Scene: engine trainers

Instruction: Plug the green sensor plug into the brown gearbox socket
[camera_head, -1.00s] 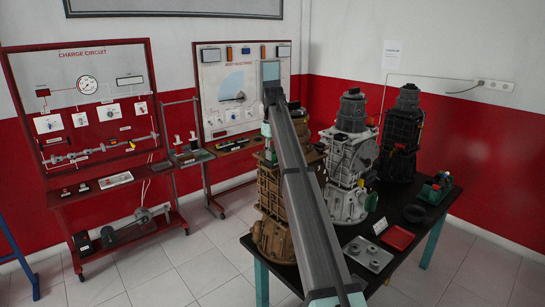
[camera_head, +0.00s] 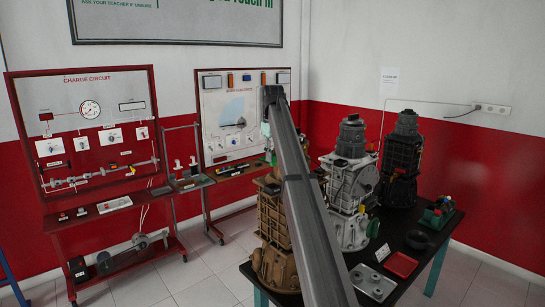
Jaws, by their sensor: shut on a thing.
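The brown gearbox (camera_head: 272,240) stands at the left end of the dark table. My grey arm link crosses in front and hides much of its right side and top. My gripper (camera_head: 270,158) shows only as a small dark and green patch beside the arm, at the gearbox's top. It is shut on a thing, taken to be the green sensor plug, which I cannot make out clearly. The brown gearbox's socket cannot be made out, so I cannot tell whether plug and socket touch.
A grey gearbox (camera_head: 350,185) and a black gearbox (camera_head: 402,160) stand to the right on the table (camera_head: 425,262). A red tray (camera_head: 401,264), a grey plate with round parts (camera_head: 372,283) and a green device (camera_head: 440,210) lie near them. Red-framed training boards stand left.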

